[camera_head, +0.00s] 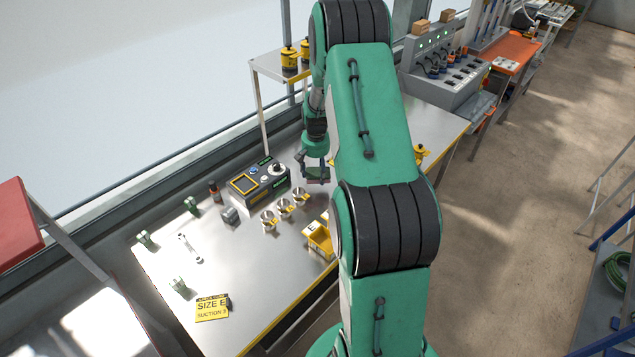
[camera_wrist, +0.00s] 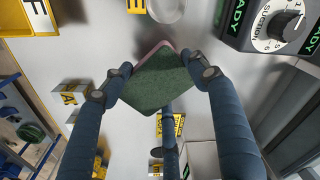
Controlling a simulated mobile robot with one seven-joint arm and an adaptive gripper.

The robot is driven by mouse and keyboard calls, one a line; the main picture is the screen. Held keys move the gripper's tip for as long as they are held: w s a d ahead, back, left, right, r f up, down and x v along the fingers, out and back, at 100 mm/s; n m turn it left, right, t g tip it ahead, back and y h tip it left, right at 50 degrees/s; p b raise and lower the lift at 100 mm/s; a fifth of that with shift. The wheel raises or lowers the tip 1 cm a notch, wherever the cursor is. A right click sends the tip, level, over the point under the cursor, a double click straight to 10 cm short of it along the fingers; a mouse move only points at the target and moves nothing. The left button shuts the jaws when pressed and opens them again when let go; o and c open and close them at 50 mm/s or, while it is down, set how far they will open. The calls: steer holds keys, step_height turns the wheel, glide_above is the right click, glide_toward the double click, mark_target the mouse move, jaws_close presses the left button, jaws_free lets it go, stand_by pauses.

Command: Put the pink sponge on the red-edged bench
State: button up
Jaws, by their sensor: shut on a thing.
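My gripper (camera_head: 313,168) is shut on the pink sponge (camera_wrist: 160,86), one finger on each side of it in the wrist view. The sponge's broad dark-green face shows there, with a thin pink edge along its top. In the head view the sponge (camera_head: 318,175) is a small dark slab at the fingertips, over the yellow-edged metal bench (camera_head: 225,270). I cannot tell from the picture whether it touches the top. A bench with an orange-red top (camera_head: 519,50) stands at the upper right; I cannot make out a red-edged bench for certain.
A control box with a dial (camera_head: 260,182), several metal cups (camera_head: 285,207), a yellow bin (camera_head: 320,240) and a yellow size sign (camera_head: 212,307) are on the yellow-edged bench. A grey machine (camera_head: 445,75) stands at its far end. The floor (camera_head: 535,200) to the right is open.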

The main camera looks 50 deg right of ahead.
mark_target(316, 188)
steer(key=shift+f, duration=0.95)
steer(key=shift+f+b, duration=0.3)
steer(key=shift+f, duration=1.55)
steer(key=shift+f, duration=0.1)
steer(key=o, duration=0.8)
steer(key=r, duration=0.4)
steer(key=r+p, duration=0.1)
steer(key=r, duration=0.7)
steer(key=shift+s+a+r+p, duration=0.1)
steer(key=shift+s+a+p, duration=0.15)
steer(key=shift+p, duration=0.1)
